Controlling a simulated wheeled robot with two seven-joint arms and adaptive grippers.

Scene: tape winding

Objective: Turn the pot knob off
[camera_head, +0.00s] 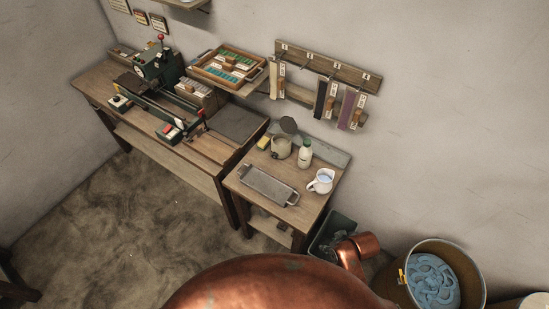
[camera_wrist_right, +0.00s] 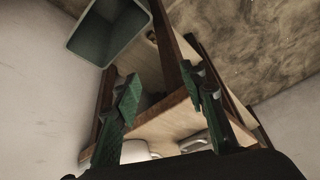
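A small grey-beige pot (camera_head: 281,148) stands on the small side table (camera_head: 240,178), towards its back edge. A dark round lid (camera_head: 289,125) is raised behind it. The pot's knob is too small to make out. My right gripper (camera_wrist_right: 167,88) shows in the right wrist view with its two green fingers apart and nothing between them. It is near the side table's right end, apart from the pot. In the head view my copper right arm shows at the bottom, but I cannot make out the fingers. My left gripper is not in view.
On the side table are a bottle (camera_head: 305,154), a white jug (camera_head: 321,182), a grey tray (camera_head: 268,186) and a yellow block (camera_head: 263,143). A green bin (camera_wrist_right: 108,32) stands beside it. A large bucket (camera_head: 440,275) is at right.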

